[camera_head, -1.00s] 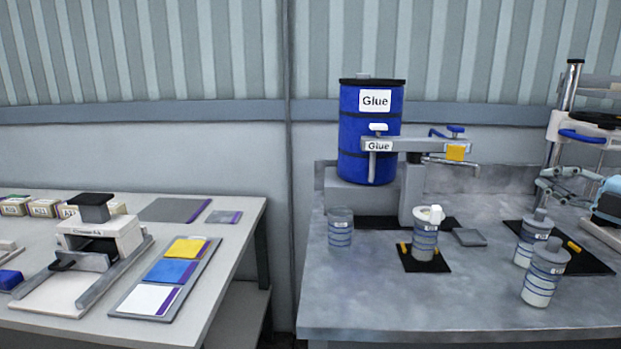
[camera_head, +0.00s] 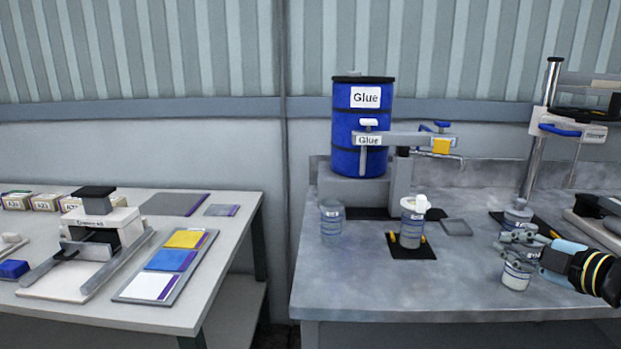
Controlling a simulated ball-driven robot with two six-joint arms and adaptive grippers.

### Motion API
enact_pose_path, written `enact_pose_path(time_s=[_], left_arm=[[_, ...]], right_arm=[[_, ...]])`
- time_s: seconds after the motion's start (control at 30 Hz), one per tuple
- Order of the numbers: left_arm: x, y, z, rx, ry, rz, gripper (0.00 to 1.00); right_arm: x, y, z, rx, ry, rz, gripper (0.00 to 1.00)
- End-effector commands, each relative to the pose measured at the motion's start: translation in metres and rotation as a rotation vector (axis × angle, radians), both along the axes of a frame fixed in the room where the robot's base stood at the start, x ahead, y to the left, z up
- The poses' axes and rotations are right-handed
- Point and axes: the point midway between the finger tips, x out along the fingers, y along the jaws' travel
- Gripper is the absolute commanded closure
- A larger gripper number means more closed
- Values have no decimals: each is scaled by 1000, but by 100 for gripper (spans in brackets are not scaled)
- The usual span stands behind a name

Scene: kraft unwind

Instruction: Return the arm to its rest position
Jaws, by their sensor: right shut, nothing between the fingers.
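My right gripper (camera_head: 508,244) comes in from the right edge over the grey bench and is shut and empty. Its fingers overlap the front striped jar (camera_head: 515,278) in the picture, hiding its upper part; whether they touch it I cannot tell. Another jar (camera_head: 518,214) shows just behind the gripper, partly covered by it. My left gripper is not in view.
A jar with a white top (camera_head: 411,228) stands on a black mat, with another jar (camera_head: 332,218) to its left. The blue glue drum (camera_head: 360,128) and its dispenser arm stand behind. A press stand (camera_head: 541,130) is at the right. Bare bench (camera_head: 400,285) lies in front.

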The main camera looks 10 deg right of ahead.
Motion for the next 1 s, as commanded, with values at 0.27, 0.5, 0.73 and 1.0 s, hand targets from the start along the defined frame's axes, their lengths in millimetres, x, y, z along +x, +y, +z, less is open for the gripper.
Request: enact_pose_path(time_s=[0.27,0.5,0.73,1.0], left_arm=[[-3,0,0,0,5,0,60],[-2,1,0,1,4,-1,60],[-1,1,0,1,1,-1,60],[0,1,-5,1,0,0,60]], right_arm=[[-80,105,-66,356,347,-316,100],[-157,161,-74,563,596,-569,100],[-214,193,-65,684,753,-739,100],[-254,213,-73,760,878,-879,100]])
